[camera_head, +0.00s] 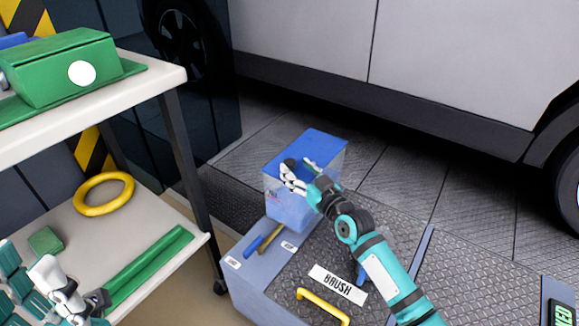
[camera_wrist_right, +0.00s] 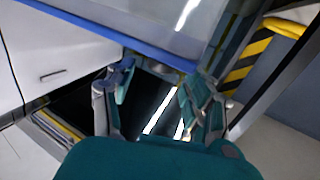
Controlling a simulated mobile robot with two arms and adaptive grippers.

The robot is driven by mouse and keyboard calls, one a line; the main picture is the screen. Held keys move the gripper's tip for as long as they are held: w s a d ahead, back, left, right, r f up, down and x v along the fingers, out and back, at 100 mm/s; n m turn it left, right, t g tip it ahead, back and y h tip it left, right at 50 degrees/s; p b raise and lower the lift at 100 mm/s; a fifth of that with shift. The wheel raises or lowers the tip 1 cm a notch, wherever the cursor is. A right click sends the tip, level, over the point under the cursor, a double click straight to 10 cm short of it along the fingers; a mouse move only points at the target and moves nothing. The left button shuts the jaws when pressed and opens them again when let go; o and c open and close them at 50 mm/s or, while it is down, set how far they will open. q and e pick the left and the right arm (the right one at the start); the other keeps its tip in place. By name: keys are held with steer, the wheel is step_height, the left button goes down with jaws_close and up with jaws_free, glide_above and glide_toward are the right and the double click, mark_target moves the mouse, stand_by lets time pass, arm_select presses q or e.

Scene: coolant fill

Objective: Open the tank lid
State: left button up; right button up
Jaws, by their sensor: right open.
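The tank (camera_head: 290,203) is a pale blue, see-through box with a bright blue lid (camera_head: 322,143) on top, in the middle of the head view. The lid looks flat and down, but my gripper hides its near part. My right gripper (camera_head: 300,172) is open at the tank's near top edge. I cannot tell whether it touches the lid. In the right wrist view its two fingers (camera_wrist_right: 158,98) are apart with nothing between them, below a blue edge (camera_wrist_right: 95,38). My left gripper (camera_head: 75,292) shows in part at the lower left.
A grey unit (camera_head: 252,285) with a BRUSH label (camera_head: 337,284) and a yellow handle (camera_head: 323,306) lies in front of the tank. A shelf table (camera_head: 150,85) with a green case (camera_head: 60,65) stands left. A vehicle (camera_head: 450,60) stands behind.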

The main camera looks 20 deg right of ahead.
mark_target(293, 165)
steer(key=shift+b+x, duration=0.45)
steer(key=shift+x, duration=1.7)
steer(key=shift+s, duration=0.1)
steer(key=shift+c, duration=0.4)
jaws_close()
